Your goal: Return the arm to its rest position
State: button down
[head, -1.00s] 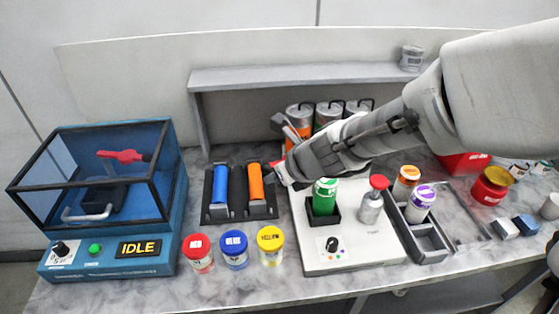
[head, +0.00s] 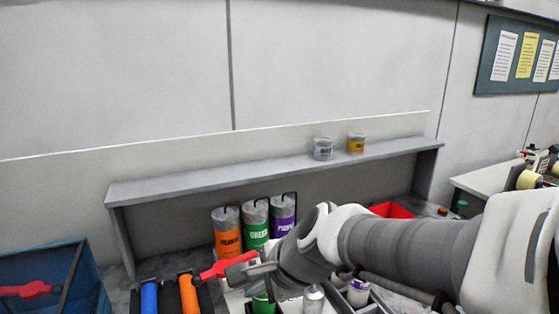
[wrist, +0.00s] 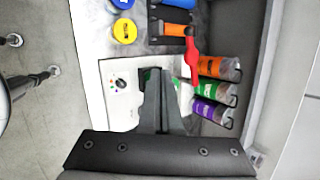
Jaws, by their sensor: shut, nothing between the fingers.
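My arm reaches in from the right of the head view, over the bench. My gripper (head: 250,271) is at its left end, low in the picture, just in front of the upright canisters. In the wrist view the gripper's fingers (wrist: 158,76) are together with nothing between them, above the white device (wrist: 120,98). A red handle-like piece (head: 222,268) shows beside the gripper; it also shows in the wrist view (wrist: 191,58), beyond the fingertips. I cannot tell what it is attached to.
Orange (head: 227,232), green (head: 256,224) and purple (head: 283,216) canisters stand under the grey shelf (head: 180,183). Two small cups (head: 322,148) (head: 356,143) stand on the shelf. A blue-framed box (head: 85,290) is at lower left. Blue (head: 149,298) and orange (head: 188,294) rollers lie beside it.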

jog(key=s+d+n+h, duration=0.2)
jog(key=s+d+n, duration=0.1)
jog(key=d, duration=0.3)
jog(key=s+d+r+n+h, duration=0.1)
jog(key=s+d+n, duration=0.3)
jog(key=d+n, duration=0.2)
jog(key=s+d+n+h, duration=0.2)
jog(key=s+d+n, duration=0.1)
jog(key=d, duration=0.4)
jog(key=shift+s+r+n+t+h+b, duration=0.35)
jog(key=shift+n+b, duration=0.1)
jog(key=shift+n, duration=0.35)
